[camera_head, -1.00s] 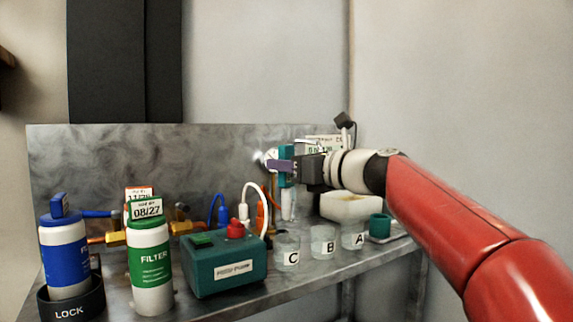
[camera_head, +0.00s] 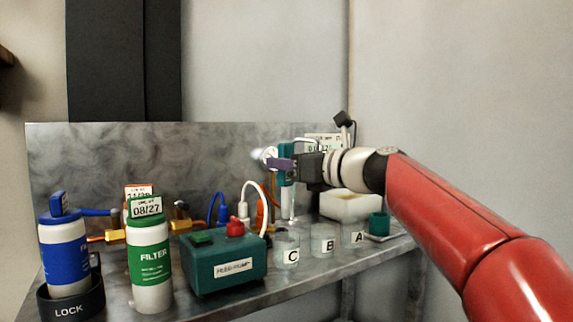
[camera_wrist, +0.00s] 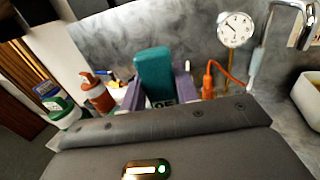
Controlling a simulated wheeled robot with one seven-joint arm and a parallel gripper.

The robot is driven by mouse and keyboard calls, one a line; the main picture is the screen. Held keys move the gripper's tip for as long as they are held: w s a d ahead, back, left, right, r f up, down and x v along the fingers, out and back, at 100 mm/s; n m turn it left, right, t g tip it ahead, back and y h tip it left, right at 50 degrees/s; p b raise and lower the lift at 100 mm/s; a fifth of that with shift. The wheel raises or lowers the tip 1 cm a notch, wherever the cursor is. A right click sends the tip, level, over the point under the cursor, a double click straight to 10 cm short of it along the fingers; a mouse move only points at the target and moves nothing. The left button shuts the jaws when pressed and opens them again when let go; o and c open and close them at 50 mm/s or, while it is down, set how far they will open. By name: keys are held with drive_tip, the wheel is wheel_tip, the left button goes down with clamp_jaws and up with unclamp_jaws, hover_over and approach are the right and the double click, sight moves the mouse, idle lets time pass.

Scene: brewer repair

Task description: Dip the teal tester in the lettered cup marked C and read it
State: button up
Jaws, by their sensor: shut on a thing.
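The teal tester (camera_head: 287,178) is upright in my gripper (camera_head: 281,165), which is shut on it. Its pale lower end hangs just above or at the mouth of the cup marked C (camera_head: 287,252); I cannot tell whether it is inside. In the wrist view the tester's teal top (camera_wrist: 154,72) stands between the purple fingers (camera_wrist: 158,92), and a small part of its display shows, too cut off to read. The cup marked B (camera_head: 323,242) and the cup marked A (camera_head: 352,236) stand to the right of C.
A teal pump box (camera_head: 222,265) with a red knob stands left of cup C. A green-labelled filter (camera_head: 150,265) and a blue filter (camera_head: 65,260) stand further left. A white basin (camera_head: 350,205) and a small teal holder (camera_head: 379,224) are at the right. A gauge (camera_wrist: 236,29) is behind.

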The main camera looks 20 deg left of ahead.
drive_tip(key=shift+r, duration=0.1)
idle(0.3)
drive_tip(key=p, duration=0.3)
drive_tip(key=shift+r+m, duration=0.35)
drive_tip(key=shift+m, duration=0.05)
drive_tip(key=shift+f+m, duration=0.3)
drive_tip(key=shift+f+m+g+h, duration=0.15)
drive_tip(key=shift+m+g+h, duration=0.35)
drive_tip(key=shift+m, duration=0.4)
drive_tip(key=shift+m+g+h, duration=0.4)
drive_tip(key=shift+m+g, duration=0.1)
drive_tip(key=shift+m, duration=0.5)
drive_tip(key=shift+f, duration=0.1)
